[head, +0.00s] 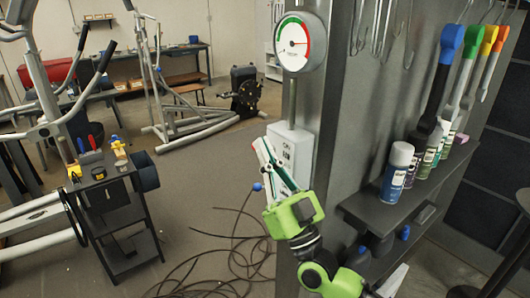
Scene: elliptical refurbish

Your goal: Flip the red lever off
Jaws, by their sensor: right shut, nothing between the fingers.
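My right gripper (268,150), with a bright green body, reaches up from the bottom centre. Its pale fingers are together and hold nothing, in front of the left side of a white switch box (302,148) on a grey post. A thin red strip shows along the fingers; I cannot tell whether it is part of the red lever behind them. No whole red lever shows clearly, and I cannot tell whether the fingers touch it. A small blue ball (257,187) shows just left of the gripper. My left gripper is not in view.
A round gauge (299,42) is above the box. A dark shelf (400,208) with spray cans (397,170) and hanging tools is to the right. Cables (225,258) lie on the floor. A black tool cart (120,215) and exercise machines are to the left.

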